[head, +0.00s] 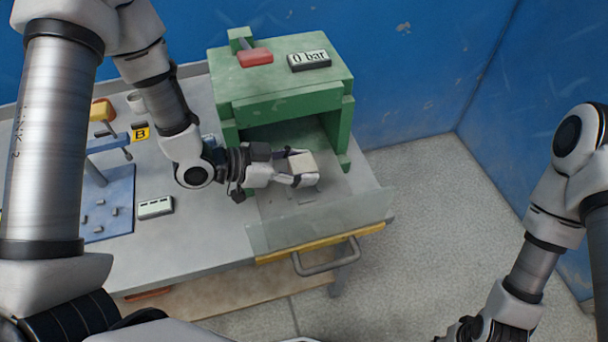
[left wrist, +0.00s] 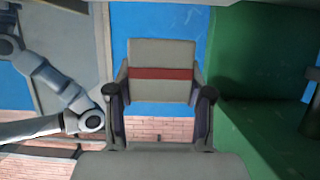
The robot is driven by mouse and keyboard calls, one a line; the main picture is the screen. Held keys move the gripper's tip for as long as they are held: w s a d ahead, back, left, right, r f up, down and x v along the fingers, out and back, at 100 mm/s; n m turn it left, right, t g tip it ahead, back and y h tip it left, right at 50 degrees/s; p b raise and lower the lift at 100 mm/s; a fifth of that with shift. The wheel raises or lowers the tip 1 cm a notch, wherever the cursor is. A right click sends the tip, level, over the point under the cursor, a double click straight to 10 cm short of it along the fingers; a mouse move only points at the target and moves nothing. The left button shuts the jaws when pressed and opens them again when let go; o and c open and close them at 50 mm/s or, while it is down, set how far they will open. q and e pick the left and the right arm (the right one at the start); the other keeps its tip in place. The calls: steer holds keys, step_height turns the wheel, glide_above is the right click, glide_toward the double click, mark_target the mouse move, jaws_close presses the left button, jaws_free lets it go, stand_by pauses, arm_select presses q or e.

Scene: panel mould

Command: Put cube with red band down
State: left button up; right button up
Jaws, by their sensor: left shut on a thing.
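The cube with red band (left wrist: 161,55) is pale beige with a red stripe across the face in the left wrist view. My left gripper (left wrist: 161,95) is shut on it, with one finger at each side. In the head view, the cube (head: 302,163) is in front of the opening of the green press, above its clear front plate. The red band cannot be made out there. I cannot tell how high the cube is above the surface below. Of my right arm, the wrist shows at the bottom right edge of the head view; its fingers are out of frame.
The green press (head: 285,85) carries a red part (head: 255,58) and a "0 bar" display (head: 309,60). A clear plate (head: 320,222) with a yellow edge and grey handle (head: 328,262) juts out in front. A blue board (head: 108,205) and small display (head: 155,207) lie at left.

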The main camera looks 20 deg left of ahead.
mark_target(302, 190)
arm_select(q)
steer(key=f, duration=0.2)
steer(key=w+f, duration=0.1)
steer(key=f, duration=0.2)
steer(key=shift+a+p, duration=0.1)
steer(key=shift+p, duration=0.2)
steer(key=shift+w+f, duration=0.1)
steer(key=shift+f, duration=0.2)
steer(key=shift+s+r, duration=0.2)
steer(key=shift+s, duration=0.1)
steer(key=shift+f, duration=0.1)
steer(key=o, duration=1)
steer(key=shift+c, duration=0.2)
steer(key=shift+o, duration=1.3)
steer(key=shift+w+f, duration=0.1)
steer(key=shift+w, duration=0.05)
arm_select(e)
steer(key=shift+w+r, duration=0.1)
steer(key=shift+w, duration=0.25)
